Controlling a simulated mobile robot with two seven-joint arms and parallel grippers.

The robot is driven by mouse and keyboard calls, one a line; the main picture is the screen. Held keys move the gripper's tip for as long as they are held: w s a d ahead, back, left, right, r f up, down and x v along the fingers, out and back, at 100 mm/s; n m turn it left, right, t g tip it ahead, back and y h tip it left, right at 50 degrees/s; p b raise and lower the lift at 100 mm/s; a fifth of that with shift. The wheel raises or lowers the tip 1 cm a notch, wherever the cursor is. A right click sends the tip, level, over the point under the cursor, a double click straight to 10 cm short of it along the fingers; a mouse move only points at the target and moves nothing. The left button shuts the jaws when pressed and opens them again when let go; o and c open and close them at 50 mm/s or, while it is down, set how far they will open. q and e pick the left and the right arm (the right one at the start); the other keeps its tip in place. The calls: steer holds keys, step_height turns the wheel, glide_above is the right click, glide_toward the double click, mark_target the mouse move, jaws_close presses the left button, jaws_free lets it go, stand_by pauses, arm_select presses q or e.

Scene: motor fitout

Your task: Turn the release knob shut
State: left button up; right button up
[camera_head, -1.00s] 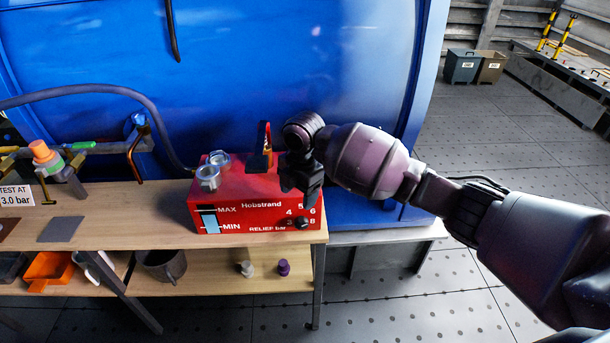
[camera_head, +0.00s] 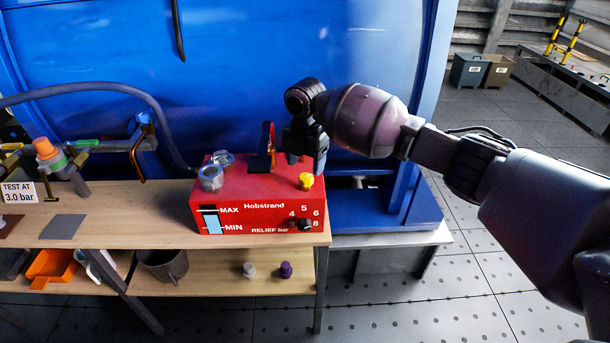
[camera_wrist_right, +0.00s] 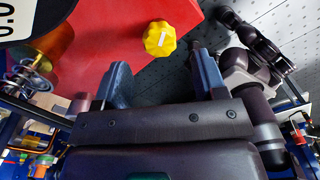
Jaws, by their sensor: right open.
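A yellow knob (camera_head: 305,181) with lobed edges sits on top of the red pump box (camera_head: 240,188), near its right end. I take it to be the release knob. The wrist view shows the yellow knob (camera_wrist_right: 159,39) with a small white mark on its face. My right gripper (camera_head: 306,158) is just above and behind the knob, pointing down. Its two blue-grey fingers (camera_wrist_right: 161,62) are apart with nothing between them, and the knob lies beyond the tips. My left gripper is in neither view.
A black dial (camera_head: 305,224) marked RELIEF bar is on the box's front. Metal fittings (camera_head: 211,178) and a red-and-black upright part (camera_head: 268,147) stand on its top. The wooden bench (camera_head: 130,208) carries a hose rig at left. The blue tank wall (camera_head: 250,60) stands behind.

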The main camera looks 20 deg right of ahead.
mark_target(306, 177)
step_height(306, 177, down, 3)
steer(key=shift+r, duration=0.1)
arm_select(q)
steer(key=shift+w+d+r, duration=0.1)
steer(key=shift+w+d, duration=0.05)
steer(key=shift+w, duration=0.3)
arm_select(e)
steer(key=shift+f, duration=0.75)
steer(key=c, duration=0.9)
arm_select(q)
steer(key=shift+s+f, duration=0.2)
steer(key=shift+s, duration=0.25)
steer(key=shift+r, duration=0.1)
